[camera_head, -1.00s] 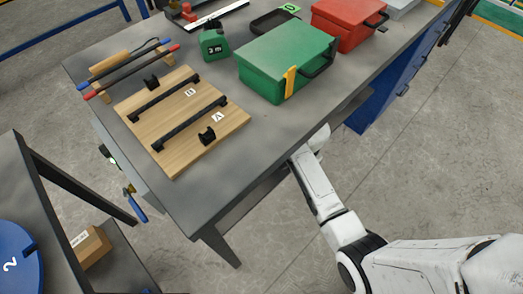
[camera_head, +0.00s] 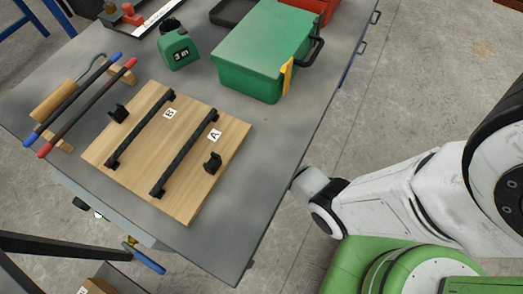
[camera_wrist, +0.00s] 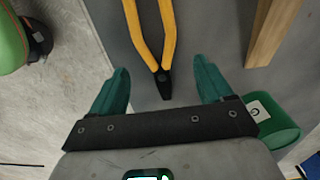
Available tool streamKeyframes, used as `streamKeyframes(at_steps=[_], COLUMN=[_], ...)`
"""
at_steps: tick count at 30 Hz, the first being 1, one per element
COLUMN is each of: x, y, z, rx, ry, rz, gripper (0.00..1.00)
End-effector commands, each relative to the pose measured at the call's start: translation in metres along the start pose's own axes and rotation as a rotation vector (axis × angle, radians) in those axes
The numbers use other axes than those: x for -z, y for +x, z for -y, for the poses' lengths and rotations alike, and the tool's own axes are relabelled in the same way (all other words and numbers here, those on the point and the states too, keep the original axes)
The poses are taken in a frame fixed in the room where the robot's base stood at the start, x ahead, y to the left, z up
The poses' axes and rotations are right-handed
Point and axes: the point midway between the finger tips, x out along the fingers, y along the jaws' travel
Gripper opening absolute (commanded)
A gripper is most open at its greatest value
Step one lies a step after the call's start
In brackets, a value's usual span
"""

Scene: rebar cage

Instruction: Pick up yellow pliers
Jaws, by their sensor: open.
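The yellow pliers (camera_wrist: 168,38) show in the wrist view at the top centre, against a grey surface. Their yellow handles spread toward the top edge, where they are cut off. Their dark jaws point down toward my gripper. My gripper (camera_wrist: 163,85) is open, with one teal finger on each side of the pliers' dark head. Neither finger appears to touch the pliers. In the head view the pliers cannot be made out, and my gripper is hidden at the table's edge.
The grey table (camera_head: 212,232) carries a wooden board (camera_head: 180,215) with black bars, a green box (camera_head: 250,62) and a green tape measure (camera_head: 178,50). In the wrist view a wooden piece (camera_wrist: 270,30) and a green object (camera_wrist: 275,118) lie to the right. Floor shows at left.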

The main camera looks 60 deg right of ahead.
Motion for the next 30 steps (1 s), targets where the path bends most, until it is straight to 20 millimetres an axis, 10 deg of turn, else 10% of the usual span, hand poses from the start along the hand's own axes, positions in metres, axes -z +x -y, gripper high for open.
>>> streamKeyframes(at_steps=[12,22,30], x=[0.003,0.003,0.003], y=[0.049,0.054,0.054], z=[-0.003,-0.003,-0.003], rx=[-0.001,0.001,0.000], ry=[0.000,0.000,0.000], rz=[0.001,0.000,0.000], gripper=[0.80,0.80,0.54])
